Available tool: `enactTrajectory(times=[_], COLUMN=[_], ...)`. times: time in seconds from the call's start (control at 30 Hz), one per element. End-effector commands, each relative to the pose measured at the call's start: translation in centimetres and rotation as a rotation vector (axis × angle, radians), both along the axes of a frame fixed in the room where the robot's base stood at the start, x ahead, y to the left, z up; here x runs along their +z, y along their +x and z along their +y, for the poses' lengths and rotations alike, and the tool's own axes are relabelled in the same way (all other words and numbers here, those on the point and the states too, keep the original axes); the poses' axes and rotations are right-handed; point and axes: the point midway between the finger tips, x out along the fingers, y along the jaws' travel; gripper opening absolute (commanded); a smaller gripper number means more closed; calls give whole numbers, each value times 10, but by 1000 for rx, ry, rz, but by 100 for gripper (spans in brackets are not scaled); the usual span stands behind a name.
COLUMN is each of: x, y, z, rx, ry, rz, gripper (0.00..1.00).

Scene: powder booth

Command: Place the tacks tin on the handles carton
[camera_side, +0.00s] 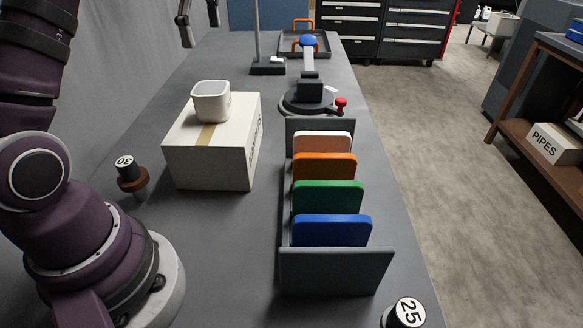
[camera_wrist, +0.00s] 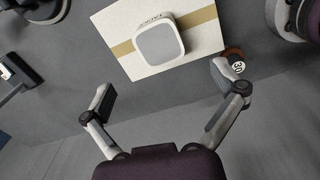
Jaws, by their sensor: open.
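A white, rounded-square tin (camera_side: 211,101) with a pale grey recessed top sits upright on a cream carton (camera_side: 207,163) with a tan tape strip. The carton's right side carries dark lettering that I cannot read at this angle. In the wrist view the tin (camera_wrist: 160,42) rests on the carton (camera_wrist: 110,22), ahead of the fingers. My gripper (camera_wrist: 165,88) is open and empty, with its fingers wide apart. In the side view my gripper (camera_side: 202,32) hangs above and behind the carton, apart from the tin.
A grey rack (camera_side: 335,270) holds several coloured plates right of the carton. A round-based stand (camera_side: 308,98) and a tray (camera_side: 318,50) are farther back. Bench surface in front of the carton is clear.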

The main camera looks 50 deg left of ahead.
Motion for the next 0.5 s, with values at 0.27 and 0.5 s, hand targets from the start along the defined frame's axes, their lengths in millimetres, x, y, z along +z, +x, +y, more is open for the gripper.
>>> enactTrajectory(times=[0.27,0.5], x=[19,-22], y=[-47,-102], z=[-88,-139], rx=[-1122,-1945], ry=[219,483], rz=[-157,-234], gripper=[94,94])
